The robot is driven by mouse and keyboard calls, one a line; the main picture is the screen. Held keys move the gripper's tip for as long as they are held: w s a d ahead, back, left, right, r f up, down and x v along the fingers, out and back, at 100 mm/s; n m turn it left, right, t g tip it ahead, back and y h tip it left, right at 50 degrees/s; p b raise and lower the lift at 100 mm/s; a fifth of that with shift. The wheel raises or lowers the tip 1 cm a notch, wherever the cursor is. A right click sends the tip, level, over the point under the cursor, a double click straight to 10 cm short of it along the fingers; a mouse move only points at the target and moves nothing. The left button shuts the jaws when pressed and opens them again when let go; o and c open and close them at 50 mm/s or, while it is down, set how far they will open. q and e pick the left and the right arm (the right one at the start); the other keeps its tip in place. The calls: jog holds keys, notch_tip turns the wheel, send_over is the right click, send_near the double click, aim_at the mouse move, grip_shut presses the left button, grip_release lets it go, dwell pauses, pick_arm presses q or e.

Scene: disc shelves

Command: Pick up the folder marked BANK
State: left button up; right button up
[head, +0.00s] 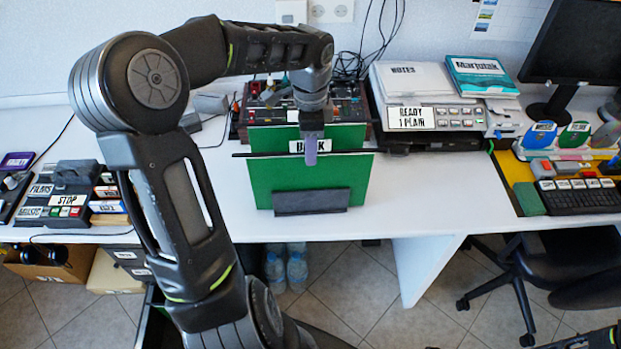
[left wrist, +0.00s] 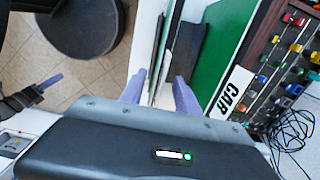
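In the head view a white label (head: 297,147) reads B…K, its middle hidden by my gripper. It sits on an upright green panel (head: 270,180) just above a thin dark bar. My left gripper (head: 310,145) hangs over the label with a purple finger in front of it. In the left wrist view its two purple fingers (left wrist: 160,92) are apart, with thin upright edges beyond the gap. I cannot tell whether the folder lies between them. The green panel (left wrist: 215,45) is right of the fingers. A dark gripper with a purple finger shows at the left, likely my right one (left wrist: 42,88).
A mixing console (head: 352,108) stands right behind the green panel. Papers and a READY box (head: 440,117) stand to its right. Trays with labels (head: 65,200) are at the left. The white desk (head: 430,190) is clear right of the panel. A black chair (head: 550,270) stands right.

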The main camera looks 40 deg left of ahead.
pick_arm(q)
jog(key=shift+f, duration=0.95)
grip_shut()
dwell(1.1)
